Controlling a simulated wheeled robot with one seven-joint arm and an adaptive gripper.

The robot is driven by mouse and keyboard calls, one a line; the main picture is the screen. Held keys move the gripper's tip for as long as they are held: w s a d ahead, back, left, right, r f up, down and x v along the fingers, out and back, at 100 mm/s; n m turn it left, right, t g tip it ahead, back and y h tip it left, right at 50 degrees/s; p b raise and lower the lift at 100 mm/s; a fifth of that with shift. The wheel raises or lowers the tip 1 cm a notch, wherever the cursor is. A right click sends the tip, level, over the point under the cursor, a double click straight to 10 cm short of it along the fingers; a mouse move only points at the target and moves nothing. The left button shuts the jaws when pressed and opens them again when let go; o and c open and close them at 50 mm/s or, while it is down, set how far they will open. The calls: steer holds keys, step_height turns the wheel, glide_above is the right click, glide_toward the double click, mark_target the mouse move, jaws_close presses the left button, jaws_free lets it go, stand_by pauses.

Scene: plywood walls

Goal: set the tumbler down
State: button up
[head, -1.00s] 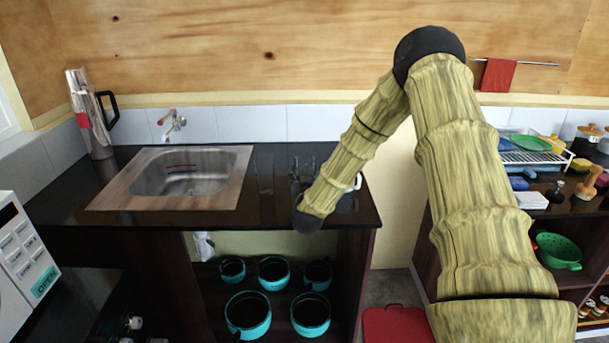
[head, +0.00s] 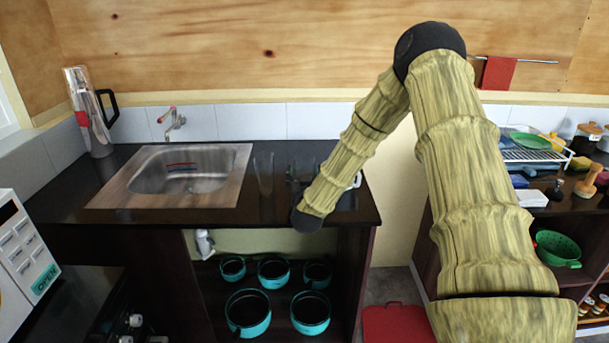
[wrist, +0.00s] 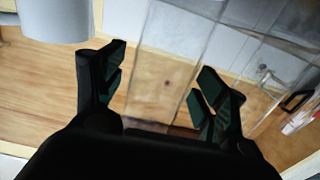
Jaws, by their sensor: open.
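The tumbler (head: 264,174) is clear glass and stands upright on the dark counter (head: 255,212), just right of the sink. In the wrist view, faint glass edges of the tumbler (wrist: 178,45) run up between and beyond my fingers. My gripper (head: 297,170) is low over the counter, right of the tumbler and partly hidden behind my forearm. In the wrist view my gripper (wrist: 160,75) has its two dark fingers spread apart, with visible gaps to the glass edges. Whether a finger touches the glass is hard to tell.
The sink (head: 187,175) with its tap (head: 172,122) lies to the left, and a steel flask (head: 88,112) stands in the corner. A white object (head: 357,181) shows behind my forearm near the counter's right end. Teal pots (head: 248,312) stand on the shelf below.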

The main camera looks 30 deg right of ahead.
steer(key=b+v, duration=0.2)
steer(key=v, duration=0.9)
steer(key=shift+s+a, duration=0.1)
